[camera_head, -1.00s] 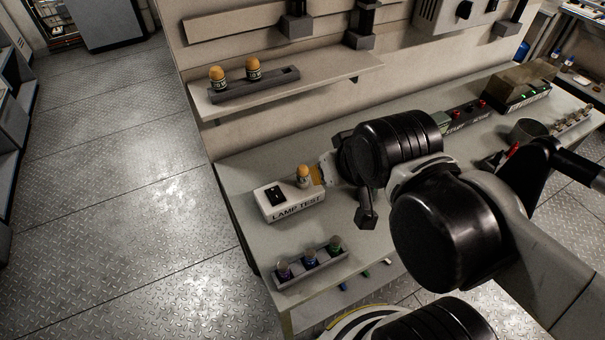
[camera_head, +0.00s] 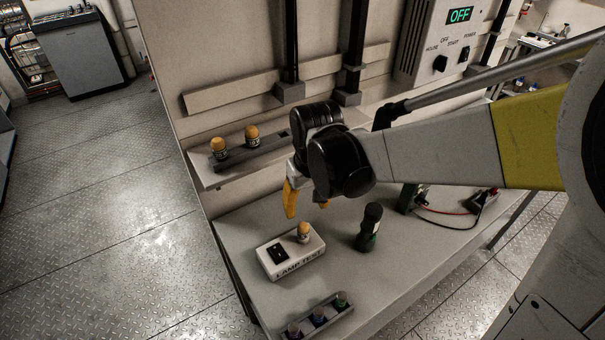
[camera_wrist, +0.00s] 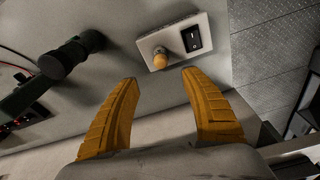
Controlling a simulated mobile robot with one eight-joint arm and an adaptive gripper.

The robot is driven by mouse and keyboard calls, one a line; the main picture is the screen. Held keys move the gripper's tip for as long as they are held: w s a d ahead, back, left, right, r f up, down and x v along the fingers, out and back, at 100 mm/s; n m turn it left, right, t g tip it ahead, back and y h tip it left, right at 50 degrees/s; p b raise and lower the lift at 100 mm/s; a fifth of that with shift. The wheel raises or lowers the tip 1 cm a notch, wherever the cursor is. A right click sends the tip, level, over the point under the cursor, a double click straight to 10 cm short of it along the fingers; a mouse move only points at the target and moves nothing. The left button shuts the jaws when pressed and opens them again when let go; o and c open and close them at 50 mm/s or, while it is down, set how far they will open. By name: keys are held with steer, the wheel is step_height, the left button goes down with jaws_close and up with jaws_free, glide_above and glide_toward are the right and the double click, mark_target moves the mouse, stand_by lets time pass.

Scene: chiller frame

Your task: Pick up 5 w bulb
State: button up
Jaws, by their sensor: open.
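An orange-topped bulb (camera_head: 303,232) stands upright in the white LAMP TEST box (camera_head: 283,262). It also shows in the wrist view (camera_wrist: 160,61). Two similar orange-topped bulbs stand in a dark rack on the wall shelf, one at the left (camera_head: 219,148) and one beside it (camera_head: 252,136). I cannot read any wattage, so I cannot tell which is the 5 W bulb. My gripper (camera_head: 306,210) has its yellow fingers apart and empty, above and behind the box. In the wrist view the box bulb lies just beyond the fingertips (camera_wrist: 160,77), not between them.
A dark rack (camera_head: 318,318) with several coloured bulbs sits at the bench's front. A black flashlight-like object (camera_head: 370,227) stands right of the box. The shelf (camera_head: 212,178) is close to my gripper's left. Red and black leads (camera_head: 455,212) lie at the right.

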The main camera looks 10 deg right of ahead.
mark_target(304, 225)
steer(key=shift+w+f, duration=0.25)
steer(key=shift+f, duration=0.45)
steer(key=f, duration=0.1)
steer(key=f+b, duration=0.1)
steer(key=f, duration=0.3)
steer(key=shift+w+a+b, duration=0.15)
steer(key=shift+w+b, duration=0.15)
steer(key=shift+b, duration=0.1)
step_height(304, 225, down, 5)
steer(key=shift+a+f+b, duration=0.1)
steer(key=shift+f+b, duration=0.1)
steer(key=shift+b, duration=0.95)
steer(key=shift+r, duration=0.1)
jaws_close()
